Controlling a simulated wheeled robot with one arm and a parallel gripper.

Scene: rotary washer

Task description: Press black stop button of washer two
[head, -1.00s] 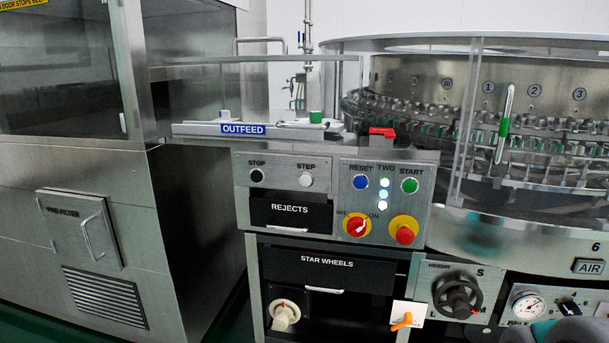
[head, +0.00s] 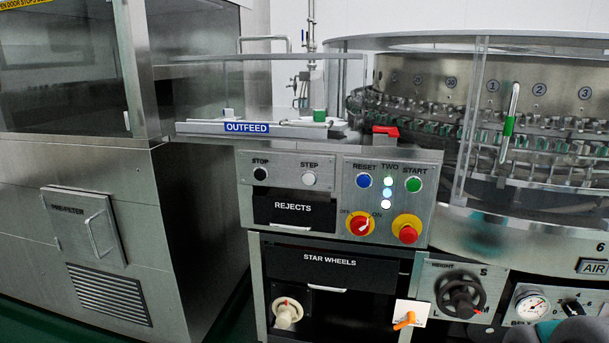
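The black stop button (head: 260,174) sits under the word STOP, at the upper left of the washer's steel control panel (head: 250,200) in the head view. The white step button (head: 309,178) is to its right. A panel marked TWO (head: 421,205) beside them has a blue reset button (head: 364,181), a green start button (head: 413,184), a red on/off switch (head: 359,225) on yellow and a red button (head: 407,233) on yellow. Lights between reset and start are lit.
A REJECTS drawer (head: 293,207) and a STAR WHEELS drawer (head: 330,264) lie below the buttons. A steel cabinet (head: 150,240) stands at left. The round washer (head: 490,228) and a black handwheel (head: 460,293) are at right. The space directly before the stop button looks clear.

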